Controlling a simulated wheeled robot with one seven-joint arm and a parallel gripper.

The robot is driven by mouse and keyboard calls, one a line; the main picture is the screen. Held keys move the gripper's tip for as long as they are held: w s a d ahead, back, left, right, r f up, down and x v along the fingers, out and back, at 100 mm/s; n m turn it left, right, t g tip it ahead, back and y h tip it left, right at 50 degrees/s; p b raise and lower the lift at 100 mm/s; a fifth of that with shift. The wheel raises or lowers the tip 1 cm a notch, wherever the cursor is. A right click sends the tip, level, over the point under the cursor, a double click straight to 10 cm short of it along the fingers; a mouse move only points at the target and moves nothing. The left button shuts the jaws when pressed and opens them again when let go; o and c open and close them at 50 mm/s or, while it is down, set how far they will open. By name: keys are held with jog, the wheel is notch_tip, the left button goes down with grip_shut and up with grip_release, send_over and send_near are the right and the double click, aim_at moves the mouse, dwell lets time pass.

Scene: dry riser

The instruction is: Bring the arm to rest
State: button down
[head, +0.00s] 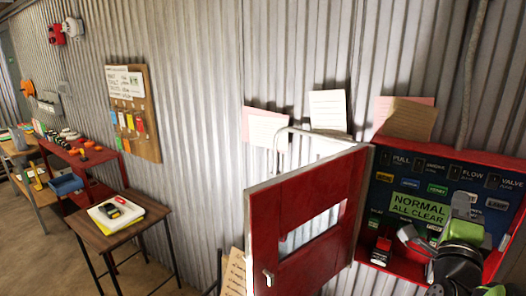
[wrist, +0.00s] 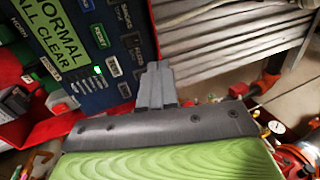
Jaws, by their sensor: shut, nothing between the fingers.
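My gripper (wrist: 156,80) is shut and empty in the wrist view, its two grey fingers together. It also shows at the lower right of the head view (head: 461,203), raised in front of the open red cabinet (head: 365,262). In the wrist view the fingers point past the edge of the cabinet's dark panel (wrist: 93,45). I cannot tell whether they touch anything. My arm hides part of the panel's lower right.
The red cabinet door (head: 290,215) stands open to the left. A red shelf (head: 75,160) stands farther left. A gauge and red fittings (wrist: 277,127) show low right in the wrist view. The floor at left looks clear.

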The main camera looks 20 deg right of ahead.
jog(key=w+a+f+n+y, duration=0.35)
jog(key=a+n+y, duration=0.3)
jog(key=a, duration=0.35)
jog(key=w+a+f+n+y, duration=0.2)
jog(key=w+a+n+y, duration=0.25)
jog(key=a+n, duration=0.45)
jog(key=s+a+f+n+g+y, duration=0.45)
jog(key=s+a+n, duration=0.2)
jog(key=a, duration=0.45)
jog(key=s+a+f+n+g, duration=0.2)
jog(key=s, duration=0.4)
jog(key=s+a+f+n+g, duration=0.1)
jog(key=s+f+n+g, duration=0.1)
jog(key=s, duration=0.4)
jog(key=shift+s+a+f+n, duration=0.4)
jog(key=shift+f+n, duration=0.3)
jog(key=shift+n, duration=0.1)
jog(key=shift+y, duration=0.25)
